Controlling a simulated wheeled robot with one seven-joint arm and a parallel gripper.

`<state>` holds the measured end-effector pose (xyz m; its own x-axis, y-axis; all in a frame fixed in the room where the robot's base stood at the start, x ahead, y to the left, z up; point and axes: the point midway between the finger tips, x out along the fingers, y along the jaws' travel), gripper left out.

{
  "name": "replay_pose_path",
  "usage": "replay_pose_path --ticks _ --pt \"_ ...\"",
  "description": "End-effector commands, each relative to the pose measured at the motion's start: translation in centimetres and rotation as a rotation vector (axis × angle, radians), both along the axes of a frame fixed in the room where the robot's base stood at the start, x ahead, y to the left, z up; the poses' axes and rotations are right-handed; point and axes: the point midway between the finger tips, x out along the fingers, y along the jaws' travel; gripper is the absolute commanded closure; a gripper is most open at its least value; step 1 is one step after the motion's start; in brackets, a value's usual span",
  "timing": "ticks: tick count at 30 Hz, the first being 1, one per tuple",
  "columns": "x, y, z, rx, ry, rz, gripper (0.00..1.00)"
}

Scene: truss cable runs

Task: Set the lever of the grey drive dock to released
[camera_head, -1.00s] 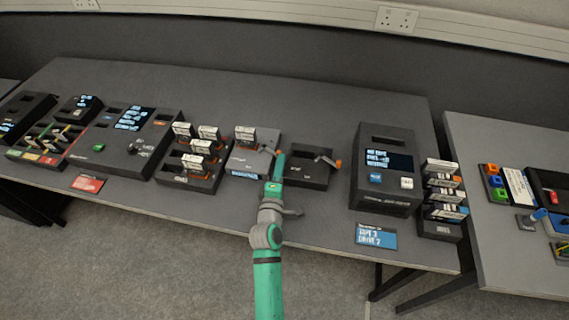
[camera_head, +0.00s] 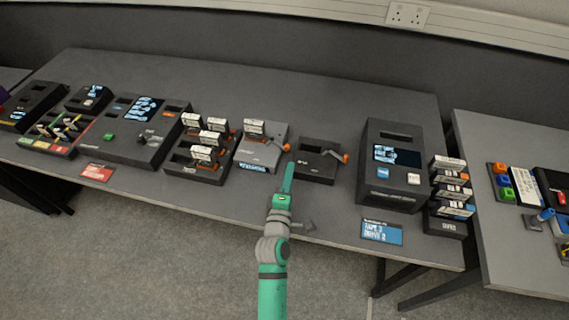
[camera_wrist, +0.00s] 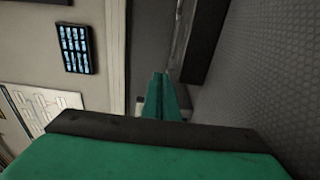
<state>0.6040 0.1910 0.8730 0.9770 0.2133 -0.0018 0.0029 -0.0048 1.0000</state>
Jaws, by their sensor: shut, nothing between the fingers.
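The grey drive dock (camera_head: 258,156) stands on the table near the middle of the head view, with a white-labelled cartridge (camera_head: 254,127) upright at its back. Its lever ends in an orange knob (camera_head: 284,147) at the dock's right side, pointing right. A blue display strip (camera_head: 252,167) is on its front edge. My gripper (camera_head: 290,166) is shut and empty, just right of the dock and in front of the black dock. Its tip lies a little below the orange knob in the picture; I cannot tell whether they touch. The wrist view shows my closed green fingers (camera_wrist: 160,98), not the dock.
A black dock (camera_head: 316,163) with its own orange-knobbed lever (camera_head: 344,157) stands close on the right. A cartridge rack (camera_head: 194,168) stands close on the left. A black terminal (camera_head: 390,178) is further right. The table behind the docks is clear.

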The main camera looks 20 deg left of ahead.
Motion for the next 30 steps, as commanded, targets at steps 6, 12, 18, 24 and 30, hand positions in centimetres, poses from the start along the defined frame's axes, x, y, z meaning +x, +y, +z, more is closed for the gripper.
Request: replay_pose_path --ticks 6,12,18,24,30 --pt "-1.9 -3.0 0.0 0.000 0.000 0.008 1.00" --pt "-2.7 -4.8 0.0 -0.001 0.000 0.009 1.00" --pt "-3.0 -5.2 0.1 0.000 -0.002 0.011 1.00" --pt "-2.8 -5.8 0.1 0.000 -0.002 0.001 1.00" --pt "-2.8 -5.9 0.1 0.000 -0.002 -0.002 1.00"
